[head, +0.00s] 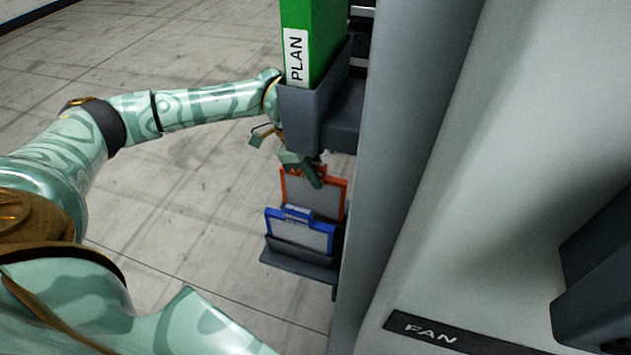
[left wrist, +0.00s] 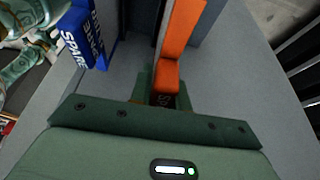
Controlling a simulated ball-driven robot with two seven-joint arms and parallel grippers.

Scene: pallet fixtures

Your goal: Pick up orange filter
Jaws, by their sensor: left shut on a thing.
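The orange filter (head: 314,197) has an orange frame around a grey panel. In the head view it stands upright behind the blue filter (head: 300,233) at the side of the grey cabinet. My left gripper (head: 308,172) is at its top edge and shut on it. In the left wrist view the orange filter (left wrist: 182,40) runs up from between the fingers of my left gripper (left wrist: 164,98). The fingers partly hide its dark label. My right gripper is not in view.
A grey holder (head: 300,258) carries the blue filter, which also shows in the left wrist view (left wrist: 84,38). Above my gripper, a green PLAN binder (head: 318,40) stands in a grey bin (head: 316,125). The cabinet (head: 440,200) fills the right. Open floor lies left.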

